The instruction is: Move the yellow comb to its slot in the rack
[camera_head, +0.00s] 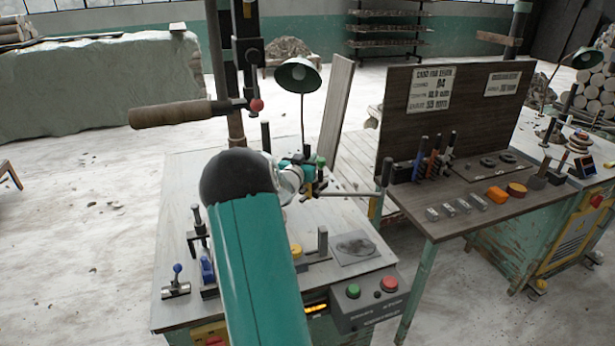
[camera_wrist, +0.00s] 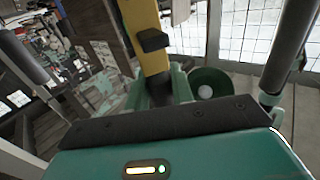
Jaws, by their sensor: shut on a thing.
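The yellow comb (camera_wrist: 143,28) shows in the wrist view as a long yellow bar with a dark block on its face. It runs up and away from between the fingers of my gripper (camera_wrist: 157,88), which is shut on it; its far end is cut off by the frame. In the head view my gripper (camera_head: 314,176) is above the near workbench, partly hidden by my arm, and I cannot make out the comb clearly there. The rack (camera_head: 425,172) is on the dark bench to the right, with blue, orange and black upright tools in it. Its separate slots are too small to tell.
A green lamp (camera_head: 298,76) stands behind my gripper. The near workbench (camera_head: 185,240) carries clamps and a button box (camera_head: 368,300). A dark backboard (camera_head: 470,105) rises behind the rack.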

